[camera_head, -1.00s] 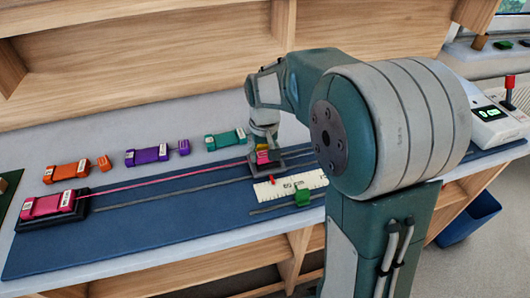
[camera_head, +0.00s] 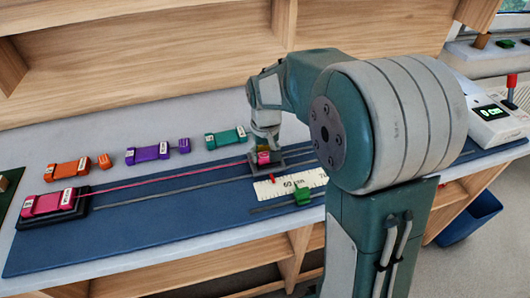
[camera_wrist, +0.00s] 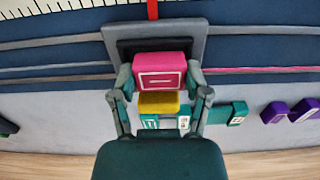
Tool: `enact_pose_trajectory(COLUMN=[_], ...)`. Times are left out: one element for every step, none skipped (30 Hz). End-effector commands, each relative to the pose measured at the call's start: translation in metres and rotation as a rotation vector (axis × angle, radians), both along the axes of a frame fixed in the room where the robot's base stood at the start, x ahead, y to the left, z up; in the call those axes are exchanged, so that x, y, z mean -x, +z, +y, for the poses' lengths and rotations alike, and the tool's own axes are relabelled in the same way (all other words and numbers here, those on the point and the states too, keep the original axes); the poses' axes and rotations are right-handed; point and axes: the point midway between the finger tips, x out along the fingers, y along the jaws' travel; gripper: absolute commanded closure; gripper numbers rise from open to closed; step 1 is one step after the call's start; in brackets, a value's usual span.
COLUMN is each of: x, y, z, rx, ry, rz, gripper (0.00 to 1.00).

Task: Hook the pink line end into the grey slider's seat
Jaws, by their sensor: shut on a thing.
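My gripper (camera_head: 265,145) is shut on the pink line end (camera_head: 263,158), with one finger on each side of it in the wrist view (camera_wrist: 160,72). A yellow part (camera_wrist: 158,103) shows beside the pink block there. The grey slider (camera_head: 298,155) is under and around the held end; its plate (camera_wrist: 190,38) and a dark recess (camera_wrist: 135,46) show past the pink block. I cannot tell whether the end is seated. The pink line (camera_head: 165,181) runs straight from the end to a pink reel (camera_head: 47,203) on a black base at the left.
Orange (camera_head: 68,170), purple (camera_head: 148,153) and teal (camera_head: 225,138) reels lie behind the blue mat (camera_head: 150,225). A white scale (camera_head: 285,185) with a red pointer and a green block (camera_head: 303,196) are in front of the slider. A device with a display (camera_head: 490,112) stands at right.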

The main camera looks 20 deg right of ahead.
Motion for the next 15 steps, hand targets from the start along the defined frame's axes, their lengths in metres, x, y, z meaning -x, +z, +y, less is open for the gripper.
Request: enact_pose_trajectory(x=[0.0001,0.0001,0.0001,0.0001,0.0001,0.0001,0.0001,0.0001,0.0001,0.0001,0.0001,0.0001,0.0001,0.0001,0.0001], y=[-0.0011,-0.0016,-0.0019,-0.0018,-0.0018,-0.0018,-0.0018,-0.0018,-0.0018,-0.0018,-0.0018,-0.0018,-0.0018,-0.0018,-0.0017], z=[0.0,0.0,0.0,0.0,0.0,0.0,0.0,0.0,0.0,0.0,0.0,0.0,0.0,0.0,0.0], rx=[0.0,0.0,0.0,0.0,0.0,0.0,0.0,0.0,0.0,0.0,0.0,0.0,0.0,0.0,0.0], ry=[0.0,0.0,0.0,0.0,0.0,0.0,0.0,0.0,0.0,0.0,0.0,0.0,0.0,0.0,0.0], rz=[0.001,0.001,0.001,0.0,0.0,0.0,0.001,0.001,0.001,0.001,0.001,0.001,0.001,0.001,0.0], gripper=[0.79,0.79,0.34,0.21,0.07,0.0,0.0,0.0,0.0,0.0,0.0,0.0,0.0,0.0,0.0])
